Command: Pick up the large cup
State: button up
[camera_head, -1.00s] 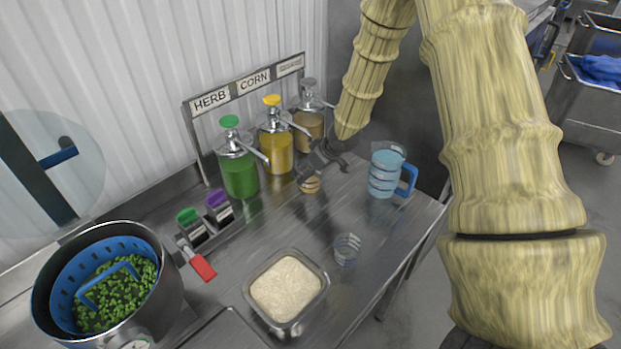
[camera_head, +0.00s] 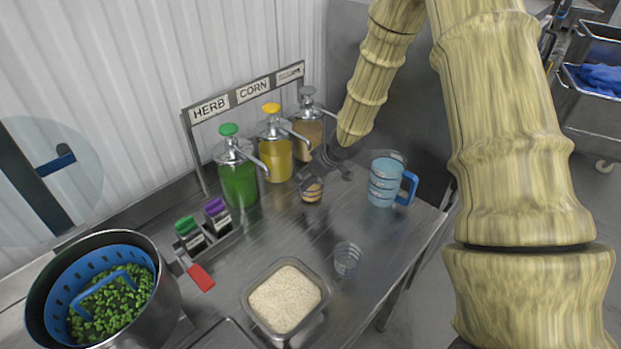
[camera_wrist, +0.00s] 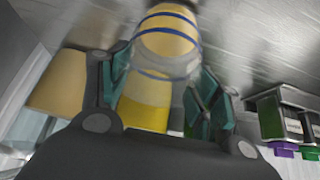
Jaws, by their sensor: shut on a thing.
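A clear cup with blue bands (camera_wrist: 168,45) is between the two teal finger pads of my gripper (camera_wrist: 163,88) in the wrist view. My gripper is shut on it. Amber colour shows in or through the cup. In the head view the same cup (camera_head: 311,189) is at my gripper (camera_head: 331,162), in front of the pump dispensers, with amber colour in its lower part. I cannot tell whether its base touches the table. A smaller clear cup (camera_head: 347,259) stands apart, nearer the front of the table.
Green (camera_head: 238,182), yellow (camera_head: 276,158) and tan (camera_head: 308,135) pump dispensers stand close behind the held cup. A blue-handled jug (camera_head: 384,182) is to its right. A rice tray (camera_head: 320,312) and a pot of green pieces (camera_head: 172,288) are in front. The middle of the table is clear.

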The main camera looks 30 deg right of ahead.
jog(key=shift+r+b, duration=0.65)
jog(key=shift+r, duration=2.5)
jog(key=s+d+b, duration=0.2)
jog(key=s+d, duration=0.1)
jog(key=s, duration=0.6)
jog(key=s+d+b, duration=0.2)
jog(key=s+d, duration=0.1)
jog(key=s, duration=0.6)
jog(key=shift+d+b, duration=0.15)
jog(key=shift+b, duration=0.2)
